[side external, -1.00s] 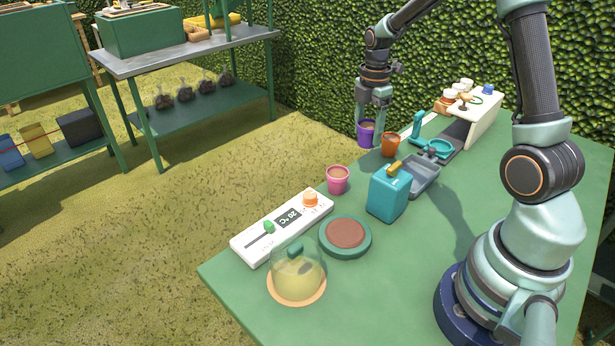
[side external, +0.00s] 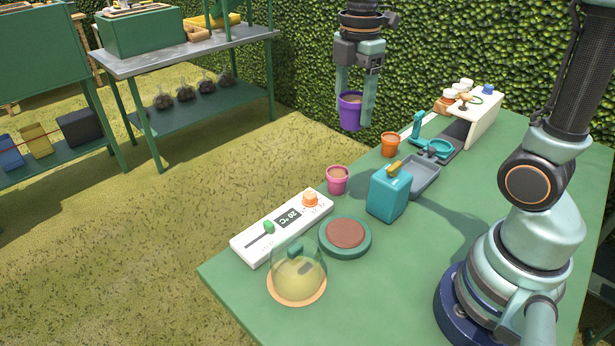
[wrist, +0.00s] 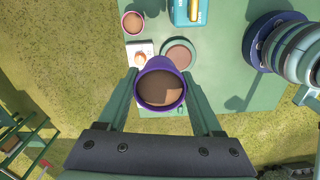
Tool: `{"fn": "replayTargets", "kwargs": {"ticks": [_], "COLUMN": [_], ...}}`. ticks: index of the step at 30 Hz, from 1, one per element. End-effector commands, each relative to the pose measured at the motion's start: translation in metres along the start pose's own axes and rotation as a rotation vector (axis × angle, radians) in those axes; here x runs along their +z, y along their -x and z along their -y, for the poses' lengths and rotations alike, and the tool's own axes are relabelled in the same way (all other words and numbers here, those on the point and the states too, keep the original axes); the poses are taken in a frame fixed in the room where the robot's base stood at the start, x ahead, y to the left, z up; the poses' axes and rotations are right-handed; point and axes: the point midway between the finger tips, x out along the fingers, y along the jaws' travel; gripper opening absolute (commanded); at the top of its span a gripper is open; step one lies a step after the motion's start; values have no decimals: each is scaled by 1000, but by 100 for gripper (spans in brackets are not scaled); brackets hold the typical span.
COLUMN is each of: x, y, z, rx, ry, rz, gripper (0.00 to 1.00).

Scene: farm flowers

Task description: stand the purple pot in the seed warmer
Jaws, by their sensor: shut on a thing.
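The purple pot (side external: 350,112), filled with brown soil, is held upright between the fingers of my gripper (side external: 356,105), high above the table's far left side. In the wrist view the purple pot (wrist: 160,88) sits between both fingers, its soil facing the camera. The seed warmer appears to be the round green base with a brown pad (side external: 345,233) near the table's front; its pad is bare. A clear dome with a green knob (side external: 296,270) stands on an orange disc beside it. A white control panel (side external: 283,225) reading 20 °C, with a green slider and orange knob, lies to its left.
A pink pot (side external: 337,180) and a teal can (side external: 389,192) stand just behind the round base. An orange pot (side external: 390,144), a grey tray (side external: 422,177) and a white rack (side external: 473,118) stand farther back.

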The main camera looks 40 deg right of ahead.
Motion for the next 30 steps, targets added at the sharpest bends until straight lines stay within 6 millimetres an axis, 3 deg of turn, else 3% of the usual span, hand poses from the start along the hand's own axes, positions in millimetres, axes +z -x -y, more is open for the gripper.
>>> {"fn": "replayTargets", "kwargs": {"ticks": [3,6,13,30], "x": [-27,-40,-49,-49], "y": [3,2,-10,-141], "z": [28,45,60,62], "rx": [4,3,-3,-8], "ry": [18,22,21,21], "rz": [-1,-1,1,2], "gripper": [9,9,9,9]}}
